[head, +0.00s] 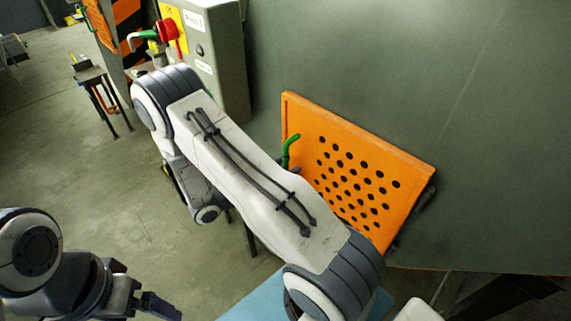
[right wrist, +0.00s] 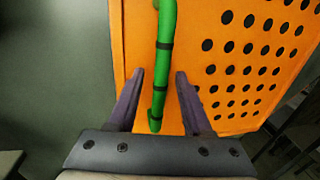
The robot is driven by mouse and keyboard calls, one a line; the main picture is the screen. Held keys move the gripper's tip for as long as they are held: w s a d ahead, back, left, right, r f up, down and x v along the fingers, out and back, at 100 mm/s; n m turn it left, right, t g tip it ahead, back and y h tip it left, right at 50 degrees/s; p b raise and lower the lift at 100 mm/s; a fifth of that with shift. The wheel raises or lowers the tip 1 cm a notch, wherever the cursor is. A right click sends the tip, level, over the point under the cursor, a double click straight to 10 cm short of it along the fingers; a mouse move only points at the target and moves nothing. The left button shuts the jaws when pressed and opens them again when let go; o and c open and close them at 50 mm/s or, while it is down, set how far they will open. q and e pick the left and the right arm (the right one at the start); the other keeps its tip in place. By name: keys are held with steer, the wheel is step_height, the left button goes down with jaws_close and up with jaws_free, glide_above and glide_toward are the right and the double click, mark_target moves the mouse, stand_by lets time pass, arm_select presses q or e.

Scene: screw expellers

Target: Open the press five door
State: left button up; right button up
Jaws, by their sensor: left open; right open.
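The press door (head: 408,178) is an orange panel with rows of round black holes, set on a large grey-green machine body. It appears closed, though its seam is not clear. Its green handle (head: 290,152) stands at the door's left side, partly hidden by my right arm. In the right wrist view the handle (right wrist: 160,95) runs upright between the two open fingers of my right gripper (right wrist: 160,76), in front of the orange door (right wrist: 205,75). I cannot tell whether the fingers touch it. My left gripper (head: 160,306) is open and empty at the lower left, far from the door.
A grey control box (head: 215,65) with a red knob (head: 172,30) and a label stands left of the door. Another orange machine part and a small dark table (head: 91,75) are further back. The floor (head: 60,150) at the left is clear.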

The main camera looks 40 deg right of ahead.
jaws_close()
